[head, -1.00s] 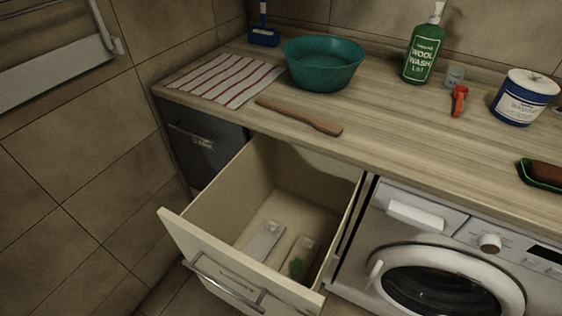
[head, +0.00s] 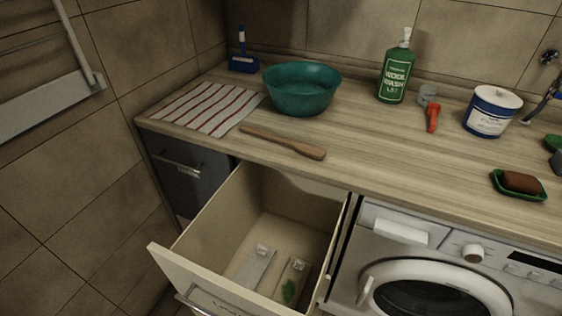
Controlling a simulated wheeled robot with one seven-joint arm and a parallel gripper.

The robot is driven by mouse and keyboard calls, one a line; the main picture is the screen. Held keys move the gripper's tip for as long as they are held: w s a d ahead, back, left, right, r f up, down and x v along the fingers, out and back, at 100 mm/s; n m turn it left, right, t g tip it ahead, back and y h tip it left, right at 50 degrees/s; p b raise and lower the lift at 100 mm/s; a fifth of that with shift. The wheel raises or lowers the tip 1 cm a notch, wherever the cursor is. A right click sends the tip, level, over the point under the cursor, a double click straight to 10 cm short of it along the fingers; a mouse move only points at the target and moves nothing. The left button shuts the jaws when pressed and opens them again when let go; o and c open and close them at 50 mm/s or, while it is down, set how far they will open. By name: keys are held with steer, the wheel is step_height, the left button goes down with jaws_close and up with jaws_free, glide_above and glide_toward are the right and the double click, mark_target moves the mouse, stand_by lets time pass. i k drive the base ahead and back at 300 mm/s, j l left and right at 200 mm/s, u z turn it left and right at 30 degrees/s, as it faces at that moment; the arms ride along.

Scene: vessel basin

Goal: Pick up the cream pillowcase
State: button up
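No cream pillowcase can be clearly made out in the head view. The open cream drawer (head: 190,237) below the counter holds a flat pale item (head: 256,268) and a second small packet with a green patch (head: 291,288). I cannot tell what these two items are. A white cloth with red stripes (head: 208,106) lies flat on the counter's left end. My gripper is not in view.
On the counter (head: 375,150) stand a teal basin (head: 301,90), a green wool wash bottle (head: 396,72), a white-and-blue tub (head: 491,112) and a soap dish (head: 519,185). A wooden paddle (head: 283,142) lies near the front edge. A washing machine (head: 420,255) stands right of the drawer.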

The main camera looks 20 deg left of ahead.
mark_target(288, 293)
steer(key=u, duration=1.05)
steer(key=i+j+z, duration=0.4)
steer(key=j, duration=0.15)
steer(key=j+z, duration=0.2)
steer(key=j, duration=0.1)
